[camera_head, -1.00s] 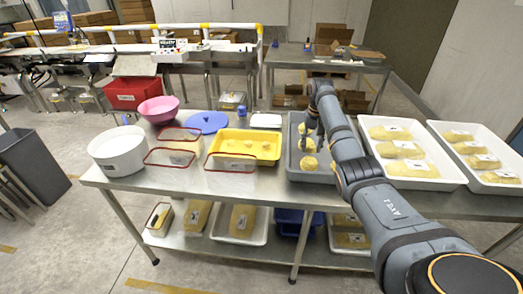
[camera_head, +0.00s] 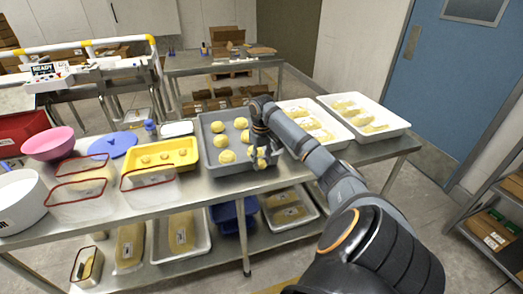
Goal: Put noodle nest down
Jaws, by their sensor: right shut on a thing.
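My right gripper (camera_head: 262,160) is over the front right part of the grey tray (camera_head: 205,164). It points down and is shut on a pale yellow noodle nest (camera_head: 262,151), partly hidden by the fingers. I cannot tell whether this nest touches the tray floor. Several other round noodle nests, such as one at the front (camera_head: 227,156), lie in rows in the grey tray to the left of my gripper. My left gripper is not in view.
A yellow tray (camera_head: 190,165) with small nests stands left of the grey tray. White trays (camera_head: 398,124) with packed noodles stand to the right, partly behind my right arm. Clear bins, a pink bowl (camera_head: 48,143) and a blue lid (camera_head: 112,145) are on the left.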

